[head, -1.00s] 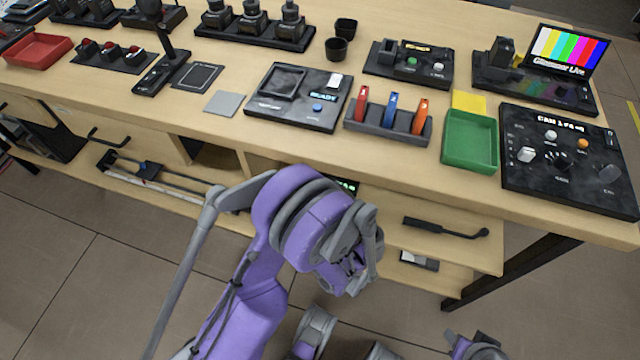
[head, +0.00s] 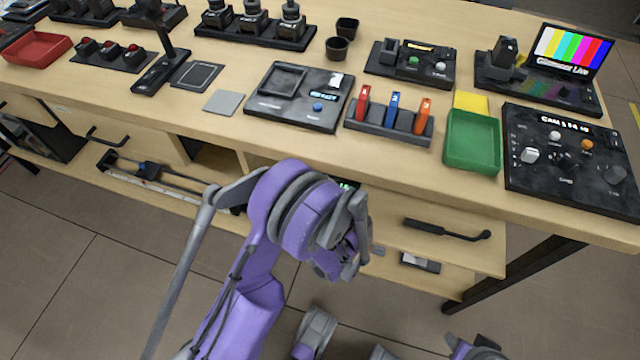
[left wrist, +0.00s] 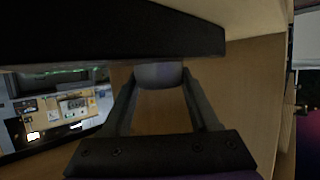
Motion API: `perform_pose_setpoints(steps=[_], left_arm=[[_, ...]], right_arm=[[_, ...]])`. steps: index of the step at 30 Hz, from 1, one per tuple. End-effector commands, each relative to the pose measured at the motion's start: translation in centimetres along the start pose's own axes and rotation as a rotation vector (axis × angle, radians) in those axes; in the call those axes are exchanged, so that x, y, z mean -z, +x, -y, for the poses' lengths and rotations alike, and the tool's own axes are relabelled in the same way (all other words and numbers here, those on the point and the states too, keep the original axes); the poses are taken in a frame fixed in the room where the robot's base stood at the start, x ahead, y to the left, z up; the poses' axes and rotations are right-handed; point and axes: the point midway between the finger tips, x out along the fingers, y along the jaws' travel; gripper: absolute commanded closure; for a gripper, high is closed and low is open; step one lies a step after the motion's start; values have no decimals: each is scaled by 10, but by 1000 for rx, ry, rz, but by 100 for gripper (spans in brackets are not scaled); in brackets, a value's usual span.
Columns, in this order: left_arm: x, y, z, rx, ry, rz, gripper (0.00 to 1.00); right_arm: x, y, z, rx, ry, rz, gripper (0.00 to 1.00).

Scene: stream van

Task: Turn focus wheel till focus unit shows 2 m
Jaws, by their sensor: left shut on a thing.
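A small display with green characters (head: 348,185), likely the focus unit, shows under the tabletop in the head view. My arm mostly covers it and the reading is not legible. My left arm reaches to this spot, with its gripper hidden behind its own purple links in that view. In the left wrist view my left gripper (left wrist: 160,88) has its fingers on either side of a grey rounded piece (left wrist: 159,73), apparently the focus wheel, and is shut on it. The wheel's marking is not visible. My right gripper is not in view.
A dark slab (left wrist: 100,32) crosses the top of the wrist view, close above the fingers. The wooden tabletop (head: 200,125) overhangs the shelf. A black drawer handle (head: 445,230) sits right of my arm. A green tray (head: 473,166) and control panels stand on top.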

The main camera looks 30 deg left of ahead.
Motion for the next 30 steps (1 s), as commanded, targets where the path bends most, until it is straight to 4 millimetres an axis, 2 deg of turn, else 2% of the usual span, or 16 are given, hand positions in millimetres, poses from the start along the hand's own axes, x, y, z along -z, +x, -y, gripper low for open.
perform_pose_setpoints(steps=[1,5,13,21,22,27,30], left_arm=[[0,0,0,0,0,0,73],[0,0,0,0,0,0,95],[-1,0,1,-83,35,0,95],[0,0,0,-90,38,1,95],[0,0,0,-90,38,1,38],[0,0,0,-90,38,1,10],[0,0,0,-90,38,0,10]], right_arm=[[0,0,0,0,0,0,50],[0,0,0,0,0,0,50],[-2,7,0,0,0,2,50],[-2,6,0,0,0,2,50],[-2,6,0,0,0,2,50],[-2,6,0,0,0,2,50],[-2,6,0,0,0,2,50]])
